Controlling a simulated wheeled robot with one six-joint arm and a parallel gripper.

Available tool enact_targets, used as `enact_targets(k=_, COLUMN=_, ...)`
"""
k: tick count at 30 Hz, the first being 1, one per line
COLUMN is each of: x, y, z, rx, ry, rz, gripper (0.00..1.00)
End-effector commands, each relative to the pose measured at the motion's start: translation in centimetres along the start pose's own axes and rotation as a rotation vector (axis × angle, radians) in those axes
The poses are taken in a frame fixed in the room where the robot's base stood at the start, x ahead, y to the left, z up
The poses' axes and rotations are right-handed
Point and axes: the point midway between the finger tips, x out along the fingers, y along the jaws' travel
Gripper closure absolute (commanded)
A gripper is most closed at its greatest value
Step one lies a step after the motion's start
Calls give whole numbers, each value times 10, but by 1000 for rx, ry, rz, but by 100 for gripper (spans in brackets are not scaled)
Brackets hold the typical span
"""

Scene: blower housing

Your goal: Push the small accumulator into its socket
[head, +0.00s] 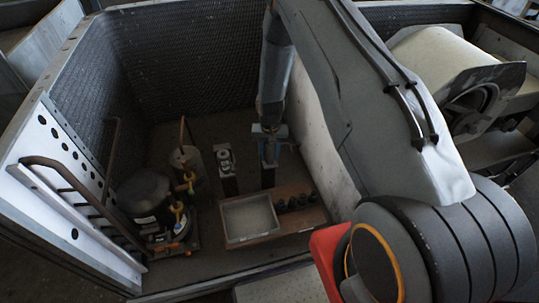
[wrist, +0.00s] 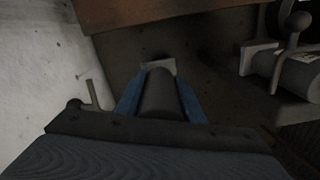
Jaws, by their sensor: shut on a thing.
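My gripper (head: 268,133) reaches down into the housing, its blue fingers shut on a dark grey cylinder, which looks like the small accumulator. In the wrist view the accumulator (wrist: 160,96) lies lengthwise between the two blue fingers of my gripper (wrist: 160,74). A pale bracket-like piece (wrist: 158,65) shows at its far end; I cannot tell whether it is the socket or whether they touch. In the head view the accumulator's outline is dim below the fingers, and no socket can be made out clearly.
A wooden tray (head: 224,243) with a pale bin and several dark knobs stands in front. A valve with a lever (wrist: 300,72) is close on the right in the wrist view. A black compressor (head: 144,194) and pipes stand left. The pale housing wall (head: 318,120) is close on the right.

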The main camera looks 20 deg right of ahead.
Motion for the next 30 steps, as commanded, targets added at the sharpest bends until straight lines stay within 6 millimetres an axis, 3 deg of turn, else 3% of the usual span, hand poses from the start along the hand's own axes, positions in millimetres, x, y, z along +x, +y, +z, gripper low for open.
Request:
enact_targets(k=10, x=0, y=0, z=0, rx=0, ry=1, rz=0, gripper=100)
enact_targets(k=11, x=0, y=0, z=0, rx=0, ry=1, rz=0, gripper=64)
enact_targets(k=14, x=0, y=0, z=0, rx=0, ry=0, rz=0, gripper=47)
enact_targets(k=21, x=0, y=0, z=0, rx=0, ry=-1, rz=0, gripper=42)
enact_targets(k=24, x=0, y=0, z=0, rx=0, ry=-1, rz=0, gripper=25)
enact_targets(k=30, x=0, y=0, z=0, rx=0, ry=0, rz=0, gripper=25)
